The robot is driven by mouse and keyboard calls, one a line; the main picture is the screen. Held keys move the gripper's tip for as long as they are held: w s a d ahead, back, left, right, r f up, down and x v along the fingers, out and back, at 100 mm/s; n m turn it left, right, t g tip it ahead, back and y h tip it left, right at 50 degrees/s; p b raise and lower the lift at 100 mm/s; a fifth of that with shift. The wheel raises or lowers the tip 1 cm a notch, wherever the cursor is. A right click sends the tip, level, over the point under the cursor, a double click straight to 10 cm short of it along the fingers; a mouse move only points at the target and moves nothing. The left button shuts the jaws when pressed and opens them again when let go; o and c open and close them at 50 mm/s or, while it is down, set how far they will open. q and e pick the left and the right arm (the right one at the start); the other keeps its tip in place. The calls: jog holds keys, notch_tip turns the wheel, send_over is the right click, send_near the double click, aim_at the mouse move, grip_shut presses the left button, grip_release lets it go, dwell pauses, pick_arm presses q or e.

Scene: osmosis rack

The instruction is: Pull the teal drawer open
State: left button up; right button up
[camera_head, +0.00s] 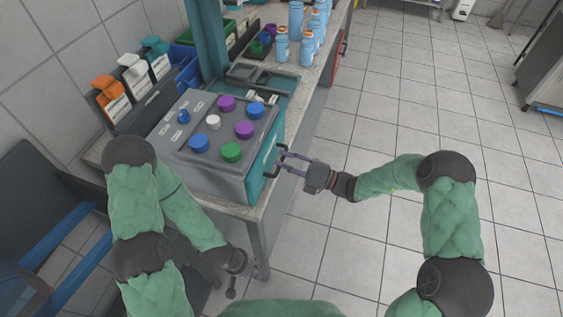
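The teal drawer (256,182) is the teal front on the right side of a grey box on the bench. It looks closed, flush with the box. A small dark handle (269,163) seems to stick out from it. My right gripper (281,163) reaches in from the right with its fingers apart, close to the drawer front at the handle. I cannot tell whether the fingers touch the handle. My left gripper (248,282) hangs low in front of the bench, away from the drawer. Its fingers are too small and dark to read.
The grey box top (216,128) carries blue, purple, green and white round caps. Blue bottles (282,46) stand farther back on the bench. A dark rack with orange, white and teal items (131,82) is at the left. The tiled floor right of the bench is clear.

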jog(key=shift+w+a+r, duration=0.1)
jog(key=shift+w+a, duration=0.05)
jog(key=shift+a, duration=0.4)
grip_shut()
jog(key=shift+d, duration=0.15)
